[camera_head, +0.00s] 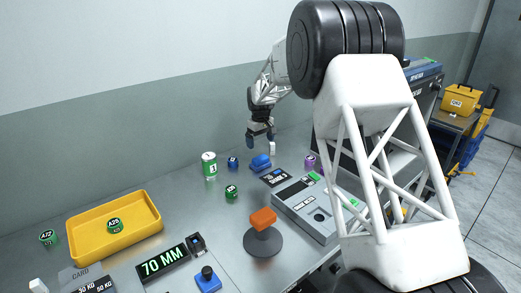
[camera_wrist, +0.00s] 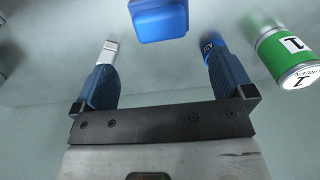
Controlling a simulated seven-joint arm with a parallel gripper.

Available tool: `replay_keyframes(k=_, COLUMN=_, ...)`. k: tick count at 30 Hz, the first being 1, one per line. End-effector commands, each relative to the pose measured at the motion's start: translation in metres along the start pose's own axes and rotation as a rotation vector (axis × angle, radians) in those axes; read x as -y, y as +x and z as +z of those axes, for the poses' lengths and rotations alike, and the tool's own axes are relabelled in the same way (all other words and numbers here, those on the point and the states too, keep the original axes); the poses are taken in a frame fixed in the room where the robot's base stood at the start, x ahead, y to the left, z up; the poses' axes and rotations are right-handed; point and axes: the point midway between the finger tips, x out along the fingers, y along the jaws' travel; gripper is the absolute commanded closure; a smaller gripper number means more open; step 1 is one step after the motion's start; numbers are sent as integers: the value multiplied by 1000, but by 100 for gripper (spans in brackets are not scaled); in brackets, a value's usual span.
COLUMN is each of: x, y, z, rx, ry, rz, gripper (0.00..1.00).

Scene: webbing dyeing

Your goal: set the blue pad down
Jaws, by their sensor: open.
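The blue pad (camera_head: 261,162) lies on the grey table near the back wall, right of the green can marked 1. In the wrist view the pad (camera_wrist: 160,20) shows at the top edge, beyond and between the fingertips, partly cut off. My gripper (camera_head: 261,142) hangs above and slightly behind the pad in the head view. Its blue fingers are spread wide with nothing between them, and they do not touch the pad. A small white piece (camera_wrist: 108,51) shows at the left fingertip; I cannot tell whether it belongs to the finger.
A green can (camera_head: 209,166) and a small blue jar (camera_head: 233,162) stand left of the pad. A purple jar (camera_head: 310,161) and a grey control panel (camera_head: 308,207) are to the right. An orange-topped stand (camera_head: 263,242) and a yellow tray (camera_head: 72,252) are nearer.

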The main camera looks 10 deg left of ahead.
Motion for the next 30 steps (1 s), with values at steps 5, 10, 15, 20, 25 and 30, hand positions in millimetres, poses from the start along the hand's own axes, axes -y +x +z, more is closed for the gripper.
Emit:
replay_keyframes(k=5, x=0, y=-21, z=0, rx=-1, ry=0, rz=1, gripper=1)
replay_keyframes(k=10, x=0, y=-29, z=0, rx=0, ry=0, rz=0, gripper=1)
replay_keyframes(k=15, x=0, y=-30, z=0, rx=0, ry=0, rz=0, gripper=1)
replay_keyframes(k=20, x=0, y=-30, z=0, rx=0, ry=0, rz=0, gripper=1)
replay_keyframes(k=25, x=0, y=-30, z=0, rx=0, ry=0, rz=0, gripper=1)
replay_keyframes(k=30, x=0, y=-30, z=0, rx=0, ry=0, rz=0, gripper=1)
